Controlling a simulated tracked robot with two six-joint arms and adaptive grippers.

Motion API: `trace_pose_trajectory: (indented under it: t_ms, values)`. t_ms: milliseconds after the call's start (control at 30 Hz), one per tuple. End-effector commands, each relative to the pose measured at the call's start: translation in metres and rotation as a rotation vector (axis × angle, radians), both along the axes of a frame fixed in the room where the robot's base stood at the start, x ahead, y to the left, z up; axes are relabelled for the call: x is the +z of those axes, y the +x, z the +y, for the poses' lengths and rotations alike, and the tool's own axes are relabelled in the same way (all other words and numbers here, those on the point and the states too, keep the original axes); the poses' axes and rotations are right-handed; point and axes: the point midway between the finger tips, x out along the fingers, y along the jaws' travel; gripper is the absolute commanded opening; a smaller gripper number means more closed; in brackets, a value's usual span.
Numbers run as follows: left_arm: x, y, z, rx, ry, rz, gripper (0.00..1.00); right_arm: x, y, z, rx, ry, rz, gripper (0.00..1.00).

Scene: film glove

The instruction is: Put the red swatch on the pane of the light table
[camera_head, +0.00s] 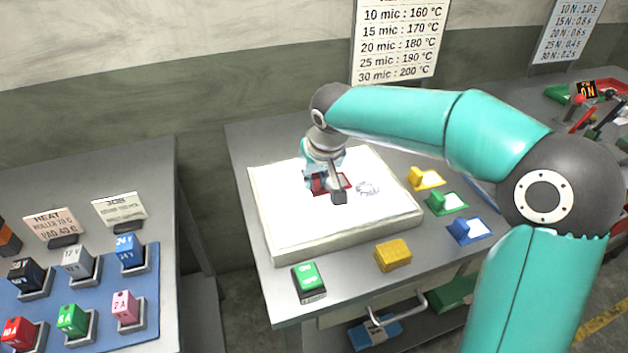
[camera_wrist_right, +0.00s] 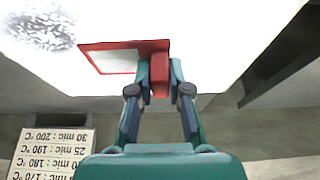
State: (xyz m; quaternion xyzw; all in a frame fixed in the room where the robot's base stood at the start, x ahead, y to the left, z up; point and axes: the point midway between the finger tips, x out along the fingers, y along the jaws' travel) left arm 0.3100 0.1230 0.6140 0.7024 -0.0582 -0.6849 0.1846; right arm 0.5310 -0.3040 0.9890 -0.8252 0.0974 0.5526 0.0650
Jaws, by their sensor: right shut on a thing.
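The light table (camera_head: 338,240) has a bright white pane (camera_head: 290,205) and a pale raised frame. The red swatch (camera_head: 345,181) is a red frame around a pale window, with a red grip block. My right gripper (camera_head: 327,178) is shut on that block, over the middle of the pane. In the right wrist view the swatch (camera_wrist_right: 120,46) lies against the white pane, with its block between my fingertips (camera_wrist_right: 160,76). I cannot tell whether it touches the pane or hovers just above. My left gripper is not in view.
A grey speckled patch (camera_head: 367,188) is on the pane beside the swatch. Yellow (camera_head: 427,179), green (camera_head: 446,203) and blue (camera_head: 469,230) swatches stand right of the light table. A yellow block (camera_head: 393,255) and a green switch (camera_head: 309,281) are in front.

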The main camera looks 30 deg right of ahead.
Motion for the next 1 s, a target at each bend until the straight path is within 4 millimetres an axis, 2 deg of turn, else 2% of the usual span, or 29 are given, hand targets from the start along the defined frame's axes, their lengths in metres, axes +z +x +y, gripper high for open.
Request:
trace_pose_trajectory:
  t_ms: [367,400,533,567,867,1000]
  values:
    - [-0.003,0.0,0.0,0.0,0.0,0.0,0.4,-0.007,0.0,-0.001,-0.002,0.001,-0.001,0.0]
    - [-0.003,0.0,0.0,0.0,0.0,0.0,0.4,-0.007,0.0,-0.001,-0.002,0.001,-0.001,0.19]
    - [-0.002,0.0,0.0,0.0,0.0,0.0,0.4,-0.006,0.0,-0.001,-0.002,0.001,0.0,0.41]
    - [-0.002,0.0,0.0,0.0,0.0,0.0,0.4,-0.006,0.0,-0.001,-0.002,0.001,0.0,0.43]
    - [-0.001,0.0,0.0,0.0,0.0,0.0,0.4,-0.005,-0.001,-0.001,-0.002,0.001,-0.001,0.43]
    - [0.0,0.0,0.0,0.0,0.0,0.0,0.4,0.003,-0.003,0.0,-0.001,0.001,-0.004,0.43]
